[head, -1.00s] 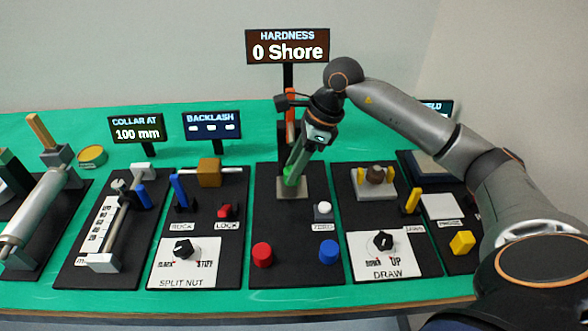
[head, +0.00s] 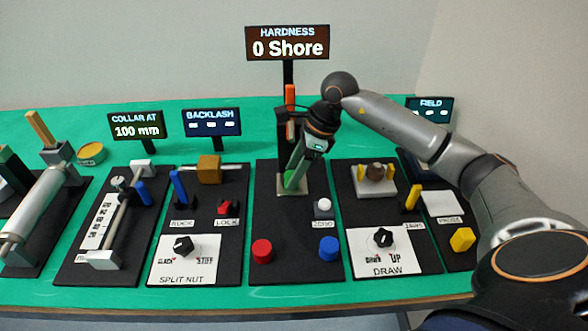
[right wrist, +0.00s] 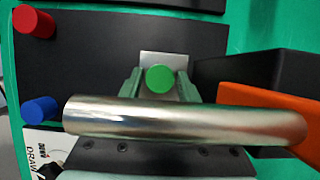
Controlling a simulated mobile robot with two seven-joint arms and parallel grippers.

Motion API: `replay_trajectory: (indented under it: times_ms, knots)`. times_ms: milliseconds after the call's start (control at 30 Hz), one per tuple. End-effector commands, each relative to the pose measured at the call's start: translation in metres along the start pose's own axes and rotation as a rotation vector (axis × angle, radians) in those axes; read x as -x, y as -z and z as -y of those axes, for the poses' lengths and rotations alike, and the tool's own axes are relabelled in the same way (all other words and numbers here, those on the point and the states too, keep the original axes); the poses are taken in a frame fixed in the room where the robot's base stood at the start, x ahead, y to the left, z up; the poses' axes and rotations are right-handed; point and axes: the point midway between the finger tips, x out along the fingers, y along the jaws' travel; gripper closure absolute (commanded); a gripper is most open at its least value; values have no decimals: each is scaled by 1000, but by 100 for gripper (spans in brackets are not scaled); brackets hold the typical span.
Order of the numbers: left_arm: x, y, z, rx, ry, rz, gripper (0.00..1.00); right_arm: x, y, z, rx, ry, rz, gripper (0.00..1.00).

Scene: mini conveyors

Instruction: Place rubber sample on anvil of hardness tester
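A green cylindrical rubber sample (head: 291,180) is at the grey anvil plate (head: 284,190) of the hardness tester. In the right wrist view the sample's round green top (right wrist: 159,79) sits between the fingers of my right gripper (right wrist: 159,85), which look closed against its sides. The anvil (right wrist: 163,58) shows just beyond it. In the head view my right gripper (head: 293,176) points down and slightly left over the anvil. I cannot tell whether the sample's underside touches the plate. The tester's display (head: 288,43) reads 0 Shore. My left gripper is not in view.
A shiny metal cylinder (right wrist: 180,120) crosses the wrist view. Red (head: 262,251) and blue (head: 328,248) cylinders and a white button (head: 323,205) stand nearer on the board.

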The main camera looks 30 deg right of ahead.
Motion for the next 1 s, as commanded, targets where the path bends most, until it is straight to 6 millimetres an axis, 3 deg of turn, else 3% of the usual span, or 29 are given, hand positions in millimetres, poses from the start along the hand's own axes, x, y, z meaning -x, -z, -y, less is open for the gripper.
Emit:
replay_trajectory:
  times_ms: [133, 500, 1000]
  knots:
    - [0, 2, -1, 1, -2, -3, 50, 0, 0, 0, 0, 0, 0, 29]
    - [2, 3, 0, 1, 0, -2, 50, 8, -2, 1, 0, 2, 1, 28]
    - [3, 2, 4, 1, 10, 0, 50, 105, -2, 1, 0, 4, 2, 28]
